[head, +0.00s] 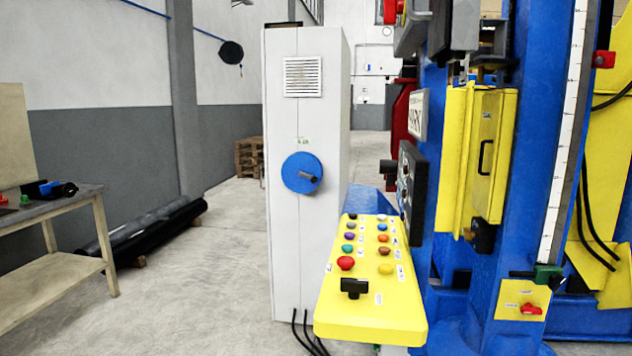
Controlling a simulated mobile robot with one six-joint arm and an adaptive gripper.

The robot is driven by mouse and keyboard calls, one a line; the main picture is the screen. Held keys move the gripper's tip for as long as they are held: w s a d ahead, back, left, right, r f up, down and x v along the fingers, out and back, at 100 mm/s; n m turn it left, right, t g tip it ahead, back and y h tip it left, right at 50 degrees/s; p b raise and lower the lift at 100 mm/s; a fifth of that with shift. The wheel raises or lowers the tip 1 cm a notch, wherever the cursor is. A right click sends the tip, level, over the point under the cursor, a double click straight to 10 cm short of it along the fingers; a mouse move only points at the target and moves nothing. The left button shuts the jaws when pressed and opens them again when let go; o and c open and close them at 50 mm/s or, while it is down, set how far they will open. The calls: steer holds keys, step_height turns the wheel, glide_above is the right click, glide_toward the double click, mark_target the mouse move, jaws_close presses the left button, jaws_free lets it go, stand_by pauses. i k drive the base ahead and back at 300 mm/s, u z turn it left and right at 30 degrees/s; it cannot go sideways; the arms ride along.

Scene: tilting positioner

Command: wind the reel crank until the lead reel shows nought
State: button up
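A blue round disc (297,165) sits on the front of a tall white cabinet (283,235); it looks like the lead reel. No part of my gripper is in view, and nothing touches the disc or handle.
A yellow control desk (370,318) with coloured buttons and a black handle stands right of the cabinet's front. Blue machine columns (535,120) fill the right. Black cables (305,335) lie at the cabinet's foot.

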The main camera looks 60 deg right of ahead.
mark_target(313, 178)
steer(key=z, duration=0.25)
steer(key=i, duration=0.7)
steer(key=z, duration=1)
steer(key=i, duration=0.8)
steer(key=z, duration=0.55)
steer(key=k, duration=0.9)
steer(key=z, duration=0.15)
steer(key=i, duration=0.3)
